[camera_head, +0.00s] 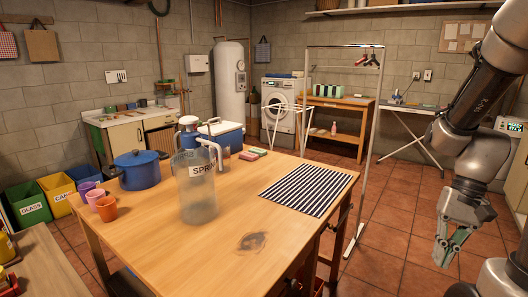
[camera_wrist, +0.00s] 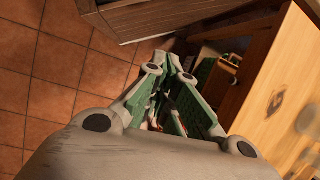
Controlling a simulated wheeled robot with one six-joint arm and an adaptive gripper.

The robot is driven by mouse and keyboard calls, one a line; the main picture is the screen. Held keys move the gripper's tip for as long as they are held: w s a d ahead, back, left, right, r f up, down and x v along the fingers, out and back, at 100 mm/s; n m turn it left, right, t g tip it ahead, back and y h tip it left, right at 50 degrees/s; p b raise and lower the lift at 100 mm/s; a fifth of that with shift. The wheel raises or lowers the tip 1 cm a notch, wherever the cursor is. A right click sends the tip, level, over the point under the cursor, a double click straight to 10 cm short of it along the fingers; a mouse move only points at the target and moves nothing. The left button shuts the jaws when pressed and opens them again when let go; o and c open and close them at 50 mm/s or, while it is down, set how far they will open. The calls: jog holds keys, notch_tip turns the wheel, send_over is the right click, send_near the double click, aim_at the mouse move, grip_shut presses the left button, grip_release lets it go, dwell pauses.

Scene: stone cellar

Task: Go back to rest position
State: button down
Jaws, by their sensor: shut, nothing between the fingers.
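My gripper (camera_head: 444,259) hangs at the right in the head view, pointing down beside the right side of the wooden table (camera_head: 170,258). It is empty and its fingers are shut. In the wrist view my gripper (camera_wrist: 172,62) shows its green and grey fingers close together at the tips. The table's top lies to the right in the wrist view (camera_wrist: 268,132), apart from the fingers.
On the table stand a clear pitcher (camera_head: 197,190), a blue pot (camera_head: 137,171), several cups (camera_head: 106,208) and a striped mat (camera_head: 300,190). A metal clothes rack (camera_head: 370,130) stands behind its right side. Tiled floor (camera_head: 395,235) is free between table and arm.

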notch_tip(320, 180, up, 14)
jog(key=s+a+n+t+h, duration=0.2)
jog(key=n+t+h, duration=0.1)
jog(key=n+t, duration=0.2)
jog(key=shift+s+a+r+n+t, duration=0.15)
jog(key=shift+s+r+n+t, duration=0.2)
jog(key=shift+t, duration=0.65)
jog(key=shift+f, duration=0.1)
